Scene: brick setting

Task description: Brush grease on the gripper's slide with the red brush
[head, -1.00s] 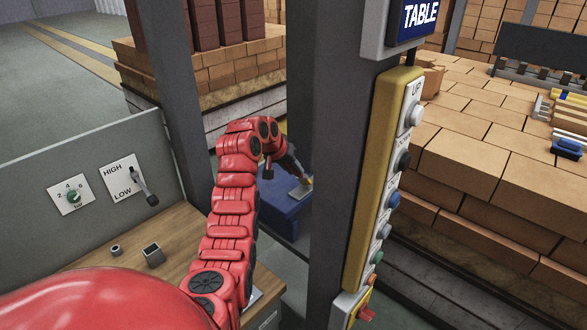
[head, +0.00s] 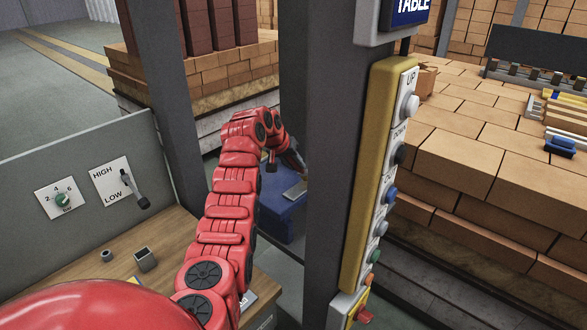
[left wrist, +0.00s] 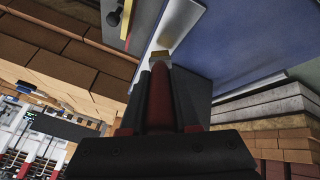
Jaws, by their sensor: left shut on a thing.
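My left gripper (head: 295,162) is at the far end of the red arm, beside the grey post and above the blue machine body (head: 283,208). In the left wrist view its dark fingers (left wrist: 160,80) are shut on the red brush (left wrist: 160,108). The tan bristle tip points at a pale grey slide (left wrist: 178,22) on the blue body and is at or very near it; I cannot tell whether they touch. A small tan patch (left wrist: 179,36) shows on the slide just ahead of the bristles. The slide also shows in the head view (head: 296,190), partly hidden by the post. My right gripper is not in view.
The grey post (head: 328,130) with a yellow button panel (head: 366,180) stands right of the arm. A wooden bench (head: 165,240) with two small cups and a grey control panel (head: 90,170) is at left. Brick stacks (head: 480,155) fill the right.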

